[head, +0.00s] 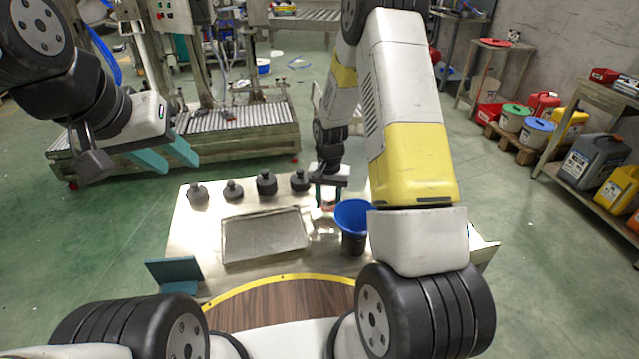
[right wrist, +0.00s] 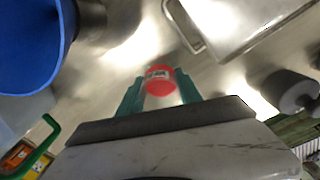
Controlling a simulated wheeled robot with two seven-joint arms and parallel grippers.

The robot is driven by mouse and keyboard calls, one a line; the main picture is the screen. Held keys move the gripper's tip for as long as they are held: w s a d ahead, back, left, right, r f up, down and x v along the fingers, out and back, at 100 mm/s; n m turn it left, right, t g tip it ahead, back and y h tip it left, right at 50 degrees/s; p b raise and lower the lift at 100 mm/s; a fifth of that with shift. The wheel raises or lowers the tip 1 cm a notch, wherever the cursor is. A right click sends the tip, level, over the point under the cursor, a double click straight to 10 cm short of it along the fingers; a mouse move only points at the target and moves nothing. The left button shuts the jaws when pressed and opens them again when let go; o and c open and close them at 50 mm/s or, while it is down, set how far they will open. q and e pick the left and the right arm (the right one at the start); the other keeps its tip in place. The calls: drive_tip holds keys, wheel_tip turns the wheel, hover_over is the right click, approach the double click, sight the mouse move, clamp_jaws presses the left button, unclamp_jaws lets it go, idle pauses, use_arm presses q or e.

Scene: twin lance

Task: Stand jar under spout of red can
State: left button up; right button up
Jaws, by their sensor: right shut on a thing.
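My right gripper (head: 328,204) is over the metal table, just left of the blue funnel in the head view. In the right wrist view its teal fingers are shut on a small jar with a red lid (right wrist: 160,80). In the head view the jar is small and mostly hidden between the fingers. My left gripper (head: 181,168) is open and empty, raised beyond the table's far left side. A red can (head: 543,102) stands among other containers at the far right; I cannot tell whether it has a spout. My right arm hides part of the table.
A blue funnel (head: 357,214) sits in a dark holder beside the right gripper. A grey tray (head: 228,262) lies mid-table, with several dark-topped weights (head: 266,184) behind it. A teal stand (head: 175,272) is at the near left. A roller conveyor (head: 120,148) stands beyond the table.

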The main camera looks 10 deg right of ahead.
drive_tip(key=shift+f, duration=0.15)
drive_tip(key=o, duration=1.3)
